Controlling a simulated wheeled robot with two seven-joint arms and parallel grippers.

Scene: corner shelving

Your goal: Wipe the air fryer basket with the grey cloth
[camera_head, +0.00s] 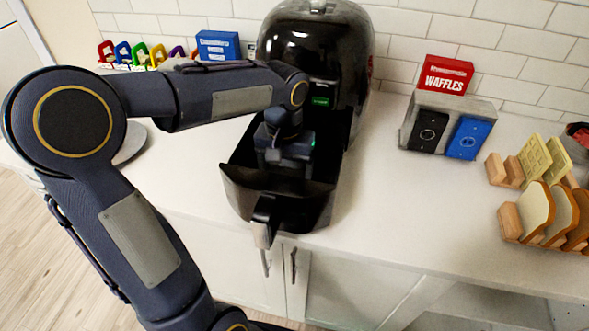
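The black air fryer (318,50) stands against the tiled wall, with a small green display lit on its front. Its basket (238,192) is pulled out toward me, handle (268,214) at the front over the counter edge. My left arm comes in from the left and bends down over the basket. My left gripper (284,160) points down inside the open basket; its fingertips are dark against the dark interior, so I cannot tell if they are open or shut. I cannot make out the grey cloth. My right gripper is not in view.
A grey holder (458,106) with black and blue packs and a red waffles box (445,75) stands right of the fryer. Bread slices (537,210) and waffles (534,158) sit in wooden racks at far right. The counter (400,205) between is clear. A blue box (218,45) stands back left.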

